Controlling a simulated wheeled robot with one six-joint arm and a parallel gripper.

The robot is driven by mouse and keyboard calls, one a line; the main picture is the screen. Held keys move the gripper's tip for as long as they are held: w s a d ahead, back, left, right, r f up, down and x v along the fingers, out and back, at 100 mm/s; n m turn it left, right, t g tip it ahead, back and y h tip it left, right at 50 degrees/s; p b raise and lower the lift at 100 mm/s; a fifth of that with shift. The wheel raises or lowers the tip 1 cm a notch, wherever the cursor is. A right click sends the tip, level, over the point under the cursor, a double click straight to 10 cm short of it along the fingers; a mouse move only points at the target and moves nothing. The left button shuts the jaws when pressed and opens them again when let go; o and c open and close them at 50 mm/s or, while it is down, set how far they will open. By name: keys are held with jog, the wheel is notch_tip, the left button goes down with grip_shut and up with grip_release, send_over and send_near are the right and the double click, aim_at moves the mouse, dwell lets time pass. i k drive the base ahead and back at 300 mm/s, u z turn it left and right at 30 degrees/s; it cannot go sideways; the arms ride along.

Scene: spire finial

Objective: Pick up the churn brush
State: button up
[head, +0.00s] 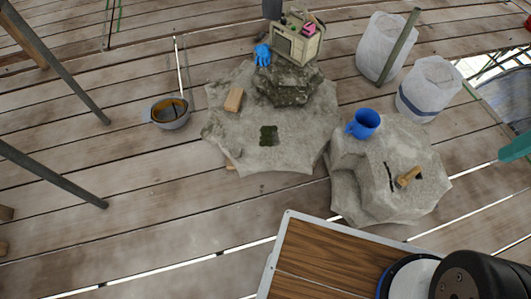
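I cannot tell for sure which thing is the churn brush. A small tan wooden piece (408,177), perhaps a brush, lies on top of the right stone block (376,203). A thin dark strip (390,177) is just left of it, apart from it. A tan block (234,99) lies on the wider left stone (225,128), and a dark green patterned piece (268,135) lies near that stone's middle. My gripper is not in view; only part of my arm shows at the bottom right.
A blue mug (363,124) stands on the right stone's back edge. A boxy beige device (297,40) and a blue glove-like thing (262,55) sit on the raised stone. A grey bowl (171,120) stands left. White sacks (430,86) stand behind right. Dark poles (60,65) cross the left. Planks have gaps.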

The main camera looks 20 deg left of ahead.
aim_at(400, 181)
jog(key=k, duration=0.45)
jog(key=z, duration=0.95)
jog(key=i, duration=0.6)
jog(key=u, duration=0.5)
jog(key=k, duration=0.55)
jog(key=z, duration=0.8)
jog(key=i, duration=0.6)
jog(key=u, duration=0.75)
jog(key=i, duration=0.4)
jog(key=u, duration=0.45)
